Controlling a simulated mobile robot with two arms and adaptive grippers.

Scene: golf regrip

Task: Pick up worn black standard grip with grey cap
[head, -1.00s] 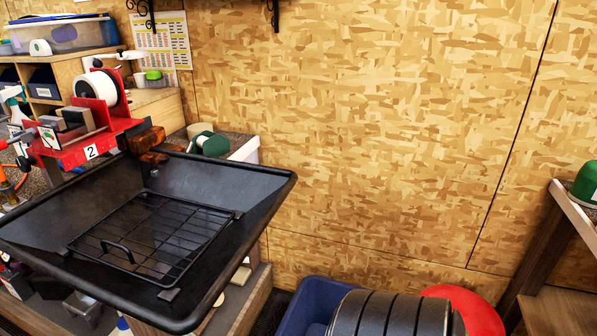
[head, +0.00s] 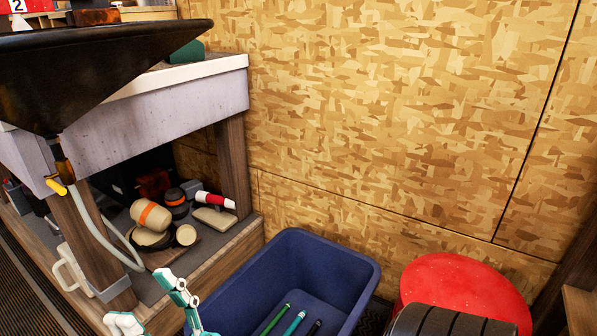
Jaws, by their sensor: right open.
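A black grip (head: 315,327) lies in the blue bin (head: 300,240), rightmost of the grips that show there. Only its upper end shows; the rest is cut off by the picture's lower edge. Wear and cap colour cannot be made out. A teal grip (head: 294,323) and a green grip (head: 278,318) lie beside it on the left. My right gripper (head: 142,298), white and teal, is at the lower left, left of the bin. Its fingers are apart with nothing between them, and it does not touch the black grip. My left gripper is out of view.
A bench (head: 170,95) with a lower shelf (head: 235,237) holding several items stands left of the bin. A black tray (head: 90,60) overhangs it. A red round object (head: 455,280) and a dark ribbed cylinder (head: 445,322) are right of the bin. The wooden wall is behind.

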